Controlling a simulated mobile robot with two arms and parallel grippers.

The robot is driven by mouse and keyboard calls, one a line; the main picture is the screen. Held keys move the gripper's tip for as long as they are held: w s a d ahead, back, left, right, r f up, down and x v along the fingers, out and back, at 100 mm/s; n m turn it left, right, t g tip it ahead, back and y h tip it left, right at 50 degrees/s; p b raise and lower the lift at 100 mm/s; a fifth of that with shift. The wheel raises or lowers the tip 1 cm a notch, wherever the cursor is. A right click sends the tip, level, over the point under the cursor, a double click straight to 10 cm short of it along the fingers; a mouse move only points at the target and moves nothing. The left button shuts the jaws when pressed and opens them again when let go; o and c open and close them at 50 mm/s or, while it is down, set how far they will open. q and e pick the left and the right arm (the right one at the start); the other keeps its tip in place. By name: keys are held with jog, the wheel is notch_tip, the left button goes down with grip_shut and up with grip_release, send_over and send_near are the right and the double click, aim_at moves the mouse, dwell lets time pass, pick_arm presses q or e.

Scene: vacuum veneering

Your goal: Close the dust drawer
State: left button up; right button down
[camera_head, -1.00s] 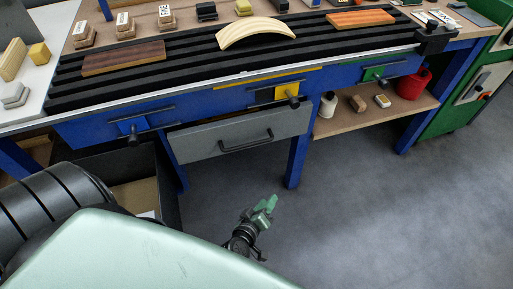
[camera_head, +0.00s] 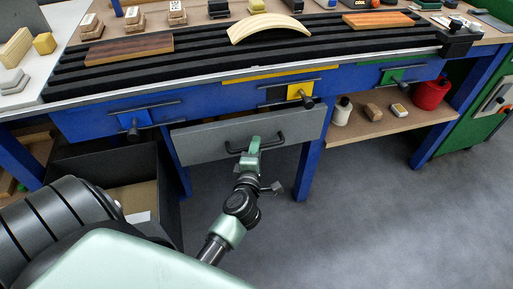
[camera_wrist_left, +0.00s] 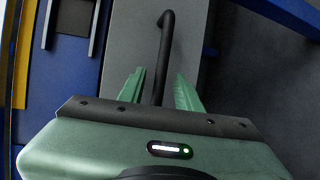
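The grey dust drawer (camera_head: 196,141) hangs under the blue bench frame in the head view. Its front overlaps the bench leg on the right; how far it stands out is hard to tell. Its dark bar handle (camera_head: 279,142) is on the front. My left gripper (camera_head: 254,147) is at the middle of the handle, partly covering it. In the left wrist view the green fingers (camera_wrist_left: 160,90) are apart, with the handle (camera_wrist_left: 166,45) running between them and the grey drawer front (camera_wrist_left: 130,40) beyond. A gap shows beside the bar. My right gripper is not in view.
Blue bench legs (camera_head: 308,170) stand beside the drawer. A dark open box (camera_head: 170,200) stands at the lower left. A lower shelf (camera_head: 375,125) with a red pot (camera_head: 430,94) is at the right. The floor (camera_head: 350,230) in front is clear.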

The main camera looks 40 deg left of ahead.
pick_arm(q)
jog(key=shift+w+a+f, duration=0.1)
jog(key=shift+w+a, duration=0.15)
jog(key=shift+w, duration=0.15)
grip_shut()
dwell(1.2)
